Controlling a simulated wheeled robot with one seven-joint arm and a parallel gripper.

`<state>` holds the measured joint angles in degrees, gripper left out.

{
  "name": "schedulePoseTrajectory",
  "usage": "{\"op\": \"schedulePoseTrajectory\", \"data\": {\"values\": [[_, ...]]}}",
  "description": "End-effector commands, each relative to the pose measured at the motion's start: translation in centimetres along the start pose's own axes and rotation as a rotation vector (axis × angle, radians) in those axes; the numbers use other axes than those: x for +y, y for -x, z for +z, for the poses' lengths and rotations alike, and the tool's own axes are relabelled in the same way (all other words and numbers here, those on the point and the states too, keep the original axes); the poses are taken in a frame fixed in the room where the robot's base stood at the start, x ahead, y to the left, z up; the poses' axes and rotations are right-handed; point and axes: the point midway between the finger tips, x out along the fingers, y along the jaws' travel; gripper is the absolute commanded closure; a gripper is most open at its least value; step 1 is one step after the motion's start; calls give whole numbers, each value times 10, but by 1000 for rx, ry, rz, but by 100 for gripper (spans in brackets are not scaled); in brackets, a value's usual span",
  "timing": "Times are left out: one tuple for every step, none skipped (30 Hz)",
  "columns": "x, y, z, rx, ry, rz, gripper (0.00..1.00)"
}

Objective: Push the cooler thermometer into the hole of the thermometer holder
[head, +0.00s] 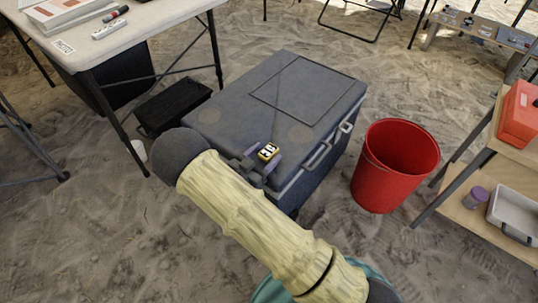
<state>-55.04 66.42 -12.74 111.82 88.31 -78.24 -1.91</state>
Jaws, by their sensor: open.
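The grey cooler (230,98) stands on the sand, with its lid closed. A small yellow device with a dark-and-white face (268,151), which looks like the cooler thermometer, is at the lid's front edge. My gripper (263,161) is open at this edge, its purple-grey fingers close around or beside the device; I cannot tell whether they touch it. My arm hides part of the cooler's front. I cannot make out the thermometer holder or its hole.
A red bucket (395,166) stands right of the cooler. A white-topped table (140,38) is at the upper left, with a black crate (172,107) beneath its edge. A wooden shelf (480,225) with a red box (520,113) is at the right.

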Motion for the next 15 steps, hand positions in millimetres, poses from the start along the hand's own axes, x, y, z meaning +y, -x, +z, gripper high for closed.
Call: {"op": "schedulePoseTrajectory", "data": {"values": [[2, -8, 4, 2, -2, 2, 38], [3, -13, 4, 2, -2, 3, 38], [4, -19, 4, 1, -1, 3, 38], [3, -23, 3, 1, -1, 3, 38], [3, -27, 3, 1, -1, 3, 38], [3, -32, 2, 2, -1, 2, 38], [3, -34, 2, 2, -1, 1, 38], [3, -36, 1, 1, -1, 0, 38], [2, -37, 1, 0, -1, 0, 38], [2, -38, 0, 0, 0, 0, 38], [2, -38, 0, 0, 0, 0, 38], [2, -37, 0, 0, 0, 0, 38], [2, -37, 0, 0, 0, 0, 38], [2, -37, -1, 0, 0, 0, 38], [2, -37, -1, 0, 0, 0, 38]]}}
